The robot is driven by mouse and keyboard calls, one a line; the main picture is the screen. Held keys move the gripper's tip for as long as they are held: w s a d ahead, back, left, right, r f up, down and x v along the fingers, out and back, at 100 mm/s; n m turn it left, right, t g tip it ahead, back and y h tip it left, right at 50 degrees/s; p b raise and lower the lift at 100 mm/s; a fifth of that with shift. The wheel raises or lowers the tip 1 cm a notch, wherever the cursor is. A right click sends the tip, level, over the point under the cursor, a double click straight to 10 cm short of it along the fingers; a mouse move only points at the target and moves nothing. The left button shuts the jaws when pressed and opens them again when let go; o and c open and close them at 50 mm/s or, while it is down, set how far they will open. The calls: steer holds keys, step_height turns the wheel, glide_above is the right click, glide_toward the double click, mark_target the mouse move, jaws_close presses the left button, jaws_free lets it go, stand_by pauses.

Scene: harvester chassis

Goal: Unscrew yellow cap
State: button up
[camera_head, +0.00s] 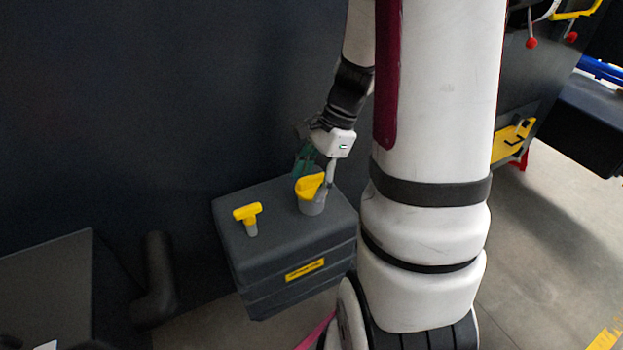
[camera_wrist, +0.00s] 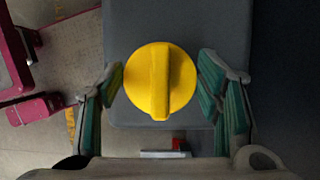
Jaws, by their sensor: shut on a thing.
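The yellow cap (camera_head: 310,186) is round with a raised ridge across its top. It sits on a short grey neck (camera_head: 312,206) on top of a dark grey box-shaped tank (camera_head: 275,235). In the wrist view the cap (camera_wrist: 160,82) is centred, its ridge running up and down the picture. My gripper (camera_head: 317,178) is above the tank, its green-padded fingers on either side of the cap. It is shut on the cap, though the exact contact is hard to see in the wrist view. The cap is still on the neck.
A yellow T-shaped handle (camera_head: 247,217) stands on the tank left of the cap. A dark wall (camera_head: 150,100) rises behind the tank. A dark curved pipe (camera_head: 158,275) stands to the left. Open floor (camera_head: 555,250) lies to the right.

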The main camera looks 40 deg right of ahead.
mark_target(311, 179)
steer(key=c, duration=0.3)
steer(key=n+g+p, duration=0.2)
steer(key=n, duration=0.4)
steer(key=shift+r, duration=0.1)
steer(key=n+g, duration=0.1)
steer(key=n, duration=0.1)
steer(key=n+g+p, duration=0.1)
steer(key=n, duration=0.2)
steer(key=shift+a+h, duration=0.1)
steer(key=shift+h, duration=0.3)
steer(key=n+h+p, duration=0.1)
steer(key=n, duration=0.3)
steer(key=n+g+h+p, duration=0.1)
steer(key=n, duration=0.2)
steer(key=shift+s+n+g, duration=0.15)
steer(key=shift+n+g, duration=0.15)
steer(key=shift+n, duration=0.1)
steer(key=n+h+p, duration=0.1)
steer(key=n, duration=0.1)
steer(key=shift+n+h, duration=0.3)
steer(key=shift+r+p, duration=0.75)
steer(key=shift+r, duration=1.4)
